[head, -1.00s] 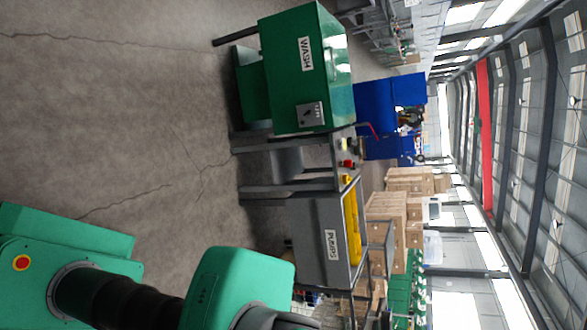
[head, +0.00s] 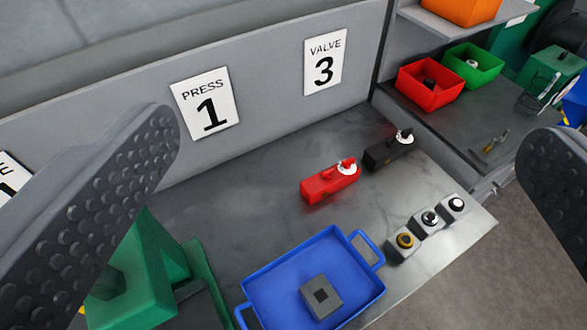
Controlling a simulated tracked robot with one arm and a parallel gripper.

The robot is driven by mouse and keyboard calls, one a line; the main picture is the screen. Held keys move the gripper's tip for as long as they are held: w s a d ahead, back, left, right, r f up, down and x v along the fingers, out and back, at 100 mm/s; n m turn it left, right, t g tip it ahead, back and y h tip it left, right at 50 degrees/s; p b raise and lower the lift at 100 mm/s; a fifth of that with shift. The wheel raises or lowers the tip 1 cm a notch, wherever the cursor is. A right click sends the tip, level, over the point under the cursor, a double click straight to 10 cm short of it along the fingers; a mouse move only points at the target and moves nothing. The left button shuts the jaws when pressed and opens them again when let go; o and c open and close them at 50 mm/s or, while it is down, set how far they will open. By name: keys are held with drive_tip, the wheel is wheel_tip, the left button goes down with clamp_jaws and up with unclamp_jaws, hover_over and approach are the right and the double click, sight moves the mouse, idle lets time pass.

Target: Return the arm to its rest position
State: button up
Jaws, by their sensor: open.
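My gripper (head: 350,128) is open. Its two grey studded fingers show wide apart at the left and right of the head view, with nothing between them. Beyond them is a grey workbench (head: 255,215) with a blue two-handled tray (head: 262,290). A grey block (head: 321,296) with a dark square in its top lies in the tray. A red device (head: 329,183) and a black device (head: 388,151) with white round parts sit on the bench behind. My gripper touches none of these that I can see.
Three button boxes (head: 430,221) stand near the bench's right edge. A green machine (head: 150,270) is partly hidden behind the left finger. Signs read PRESS 1 (head: 206,103) and VALVE 3 (head: 325,62). Red (head: 431,88) and green (head: 472,65) bins stand at upper right.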

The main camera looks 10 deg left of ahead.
wheel_tip(320, 180, down, 9)
drive_tip(key=b, duration=0.8)
drive_tip(key=shift+w+b, duration=0.15)
drive_tip(key=shift+b, duration=0.15)
drive_tip(key=shift+r, duration=0.1)
idle(0.3)
